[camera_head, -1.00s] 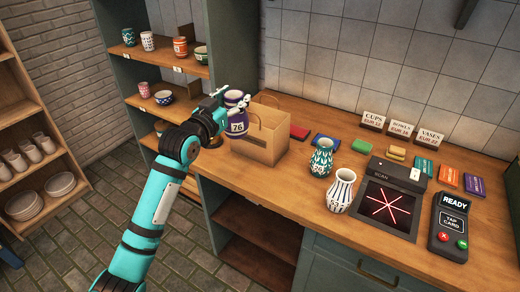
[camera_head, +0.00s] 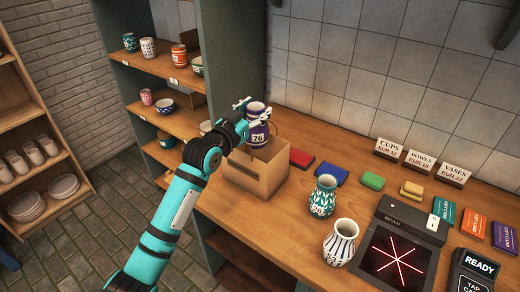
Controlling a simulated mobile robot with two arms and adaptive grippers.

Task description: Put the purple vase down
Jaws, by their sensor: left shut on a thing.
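The purple vase (camera_head: 258,134) has a white label reading 76. My left gripper (camera_head: 256,112) is shut on it near its neck and holds it upright over the open cardboard box (camera_head: 256,180). The vase's lower part seems to be at the height of the box's opening; I cannot tell how far in it is. The box stands on the wooden counter (camera_head: 290,236). My right gripper is not in view.
A teal patterned vase (camera_head: 323,196) and a white vase with dark stripes (camera_head: 340,243) stand on the counter right of the box. A scanner (camera_head: 400,253) and a card reader (camera_head: 474,272) lie farther right. Shelves with cups (camera_head: 130,42) stand at the left.

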